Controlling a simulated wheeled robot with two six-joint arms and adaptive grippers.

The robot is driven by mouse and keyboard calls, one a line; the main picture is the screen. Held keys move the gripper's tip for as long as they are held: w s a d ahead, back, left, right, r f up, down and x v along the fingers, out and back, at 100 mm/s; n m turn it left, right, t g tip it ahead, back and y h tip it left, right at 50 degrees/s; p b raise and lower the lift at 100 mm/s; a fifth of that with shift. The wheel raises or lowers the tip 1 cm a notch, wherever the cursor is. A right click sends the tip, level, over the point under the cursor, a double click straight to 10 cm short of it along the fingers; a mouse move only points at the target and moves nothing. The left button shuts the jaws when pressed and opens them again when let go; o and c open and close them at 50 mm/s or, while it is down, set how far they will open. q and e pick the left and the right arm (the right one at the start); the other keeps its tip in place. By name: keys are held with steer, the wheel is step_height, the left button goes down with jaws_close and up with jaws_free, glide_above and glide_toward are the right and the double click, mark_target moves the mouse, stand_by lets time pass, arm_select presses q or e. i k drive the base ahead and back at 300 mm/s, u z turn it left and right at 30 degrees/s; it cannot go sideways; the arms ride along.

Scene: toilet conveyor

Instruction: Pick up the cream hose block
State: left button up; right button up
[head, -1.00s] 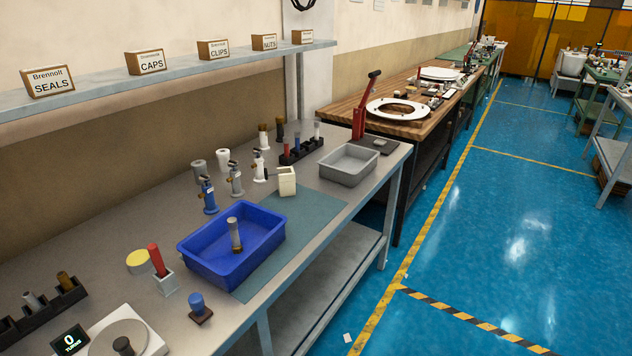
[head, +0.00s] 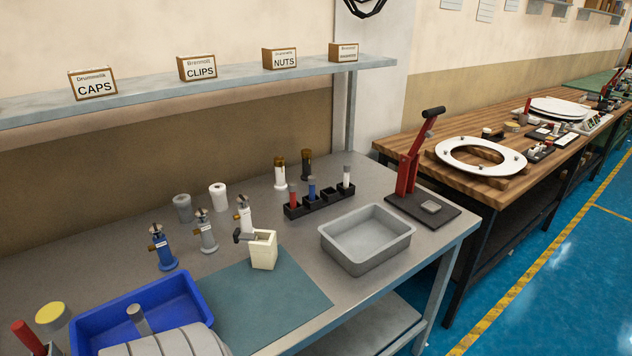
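The cream hose block (head: 264,250) stands upright on the bench at the back edge of the teal mat (head: 262,305). A dark grey stub sticks out of its left side near the top. It stands right of the blue bin and left of the grey tray, and nothing touches it from above. A pale grey rounded part (head: 168,343), which looks like part of my own arm, shows at the bottom edge in front of the blue bin. No gripper fingers show in the head view.
The blue bin (head: 190,290) holds a grey cylinder (head: 138,318). Blue (head: 162,248), grey (head: 206,232) and white (head: 243,215) valves stand behind the block. A black rack (head: 320,203), grey tray (head: 368,240) and red lever press (head: 410,170) are to the right. The mat's right part is clear.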

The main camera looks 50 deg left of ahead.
mark_target(263, 250)
steer(key=i, duration=1.3)
steer(key=u, duration=2.05)
